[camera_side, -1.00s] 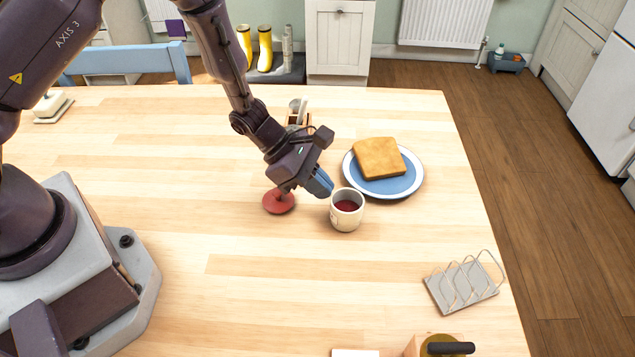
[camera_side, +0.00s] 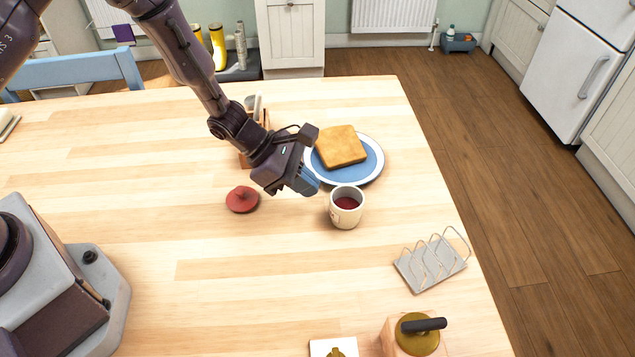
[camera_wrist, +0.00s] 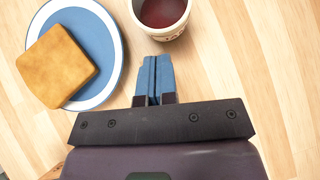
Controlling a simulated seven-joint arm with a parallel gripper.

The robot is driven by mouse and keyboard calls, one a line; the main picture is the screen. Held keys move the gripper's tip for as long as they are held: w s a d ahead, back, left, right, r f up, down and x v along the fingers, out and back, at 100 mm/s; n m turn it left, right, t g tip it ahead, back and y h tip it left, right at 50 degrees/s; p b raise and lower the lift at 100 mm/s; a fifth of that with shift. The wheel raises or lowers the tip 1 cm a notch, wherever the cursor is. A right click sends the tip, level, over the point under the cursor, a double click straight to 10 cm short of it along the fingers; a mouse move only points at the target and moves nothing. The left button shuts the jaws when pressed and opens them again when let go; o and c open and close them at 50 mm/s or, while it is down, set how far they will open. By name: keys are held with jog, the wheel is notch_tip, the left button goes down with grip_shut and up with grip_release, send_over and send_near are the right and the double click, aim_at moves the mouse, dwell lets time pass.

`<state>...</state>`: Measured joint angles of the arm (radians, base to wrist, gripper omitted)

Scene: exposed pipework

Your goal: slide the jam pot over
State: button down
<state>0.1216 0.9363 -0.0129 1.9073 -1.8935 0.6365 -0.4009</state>
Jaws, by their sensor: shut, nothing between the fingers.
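The jam pot (camera_side: 346,208) is a cream cup-shaped pot with dark red jam inside, upright and uncovered on the wooden table. In the wrist view the pot (camera_wrist: 163,18) is cut off by the top edge. My gripper (camera_side: 310,184) has blue fingers pressed together with nothing between them. It is low over the table, just left of the pot in the side view. In the wrist view the fingertips (camera_wrist: 154,62) point at the pot's near side. A narrow gap seems to show there; I cannot tell for sure whether they touch.
A blue plate (camera_side: 367,171) with toast (camera_side: 340,147) lies behind the pot. A red lid (camera_side: 242,200) lies left of it. A wire toast rack (camera_side: 432,262) stands front right, near the table's right edge. Bare table lies between pot and rack.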

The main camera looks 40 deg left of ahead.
jog(key=s+a+r+m+y, duration=0.2)
jog(key=s+a+r+m, duration=0.3)
jog(key=r, duration=0.5)
jog(key=s+a+r+m+y, duration=0.3)
jog(key=s+a+r+m, duration=0.2)
jog(key=s+r+m, duration=0.5)
jog(key=s+a+r+m+t+y, duration=0.1)
jog(key=s+a+r+m+y, duration=0.1)
jog(key=s+a+r+m, duration=0.3)
jog(key=s+r+m, duration=0.3)
jog(key=r, duration=0.2)
jog(key=shift+a+r+m+y, duration=0.25)
jog(key=shift+m+y, duration=0.15)
